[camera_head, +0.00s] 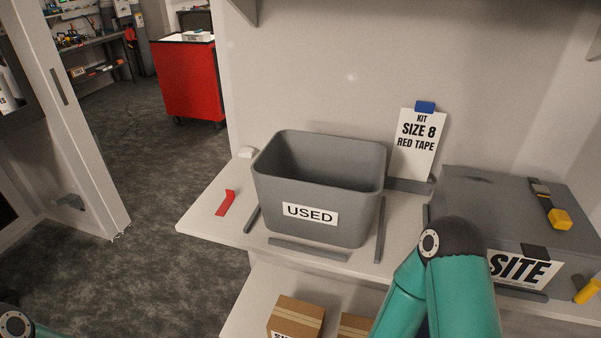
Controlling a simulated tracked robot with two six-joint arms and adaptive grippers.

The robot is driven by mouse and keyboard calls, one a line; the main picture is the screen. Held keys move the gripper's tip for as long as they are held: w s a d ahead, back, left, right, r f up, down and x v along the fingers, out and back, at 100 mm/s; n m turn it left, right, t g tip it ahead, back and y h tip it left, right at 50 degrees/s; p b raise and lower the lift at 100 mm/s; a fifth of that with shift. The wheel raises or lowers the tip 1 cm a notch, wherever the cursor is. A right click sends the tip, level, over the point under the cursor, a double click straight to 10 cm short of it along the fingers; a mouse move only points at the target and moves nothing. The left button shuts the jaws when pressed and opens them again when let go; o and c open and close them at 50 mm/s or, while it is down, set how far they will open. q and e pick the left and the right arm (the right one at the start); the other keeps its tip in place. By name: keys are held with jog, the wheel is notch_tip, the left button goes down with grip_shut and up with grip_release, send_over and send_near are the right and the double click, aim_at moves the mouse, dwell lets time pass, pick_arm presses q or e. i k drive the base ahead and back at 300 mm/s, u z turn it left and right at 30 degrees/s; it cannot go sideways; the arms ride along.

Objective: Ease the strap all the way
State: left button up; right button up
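Another yellow piece (587,291) shows by the case's front right, cut by the picture edge. My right arm's teal links cover the case's front left. Neither gripper is in view.
An open grey bin (318,232) marked USED stands between dark strips on the white bench (212,192). A red strip (226,203) lies left of it. A card (417,148) reads KIT SIZE 8 RED TAPE. Cardboard boxes (296,316) sit on the lower shelf.

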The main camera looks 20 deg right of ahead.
aim_at(558, 219)
jog(key=z, duration=0.3)
jog(key=k, duration=1.85)
jog(key=z, duration=0.75)
jog(key=i, duration=1.05)
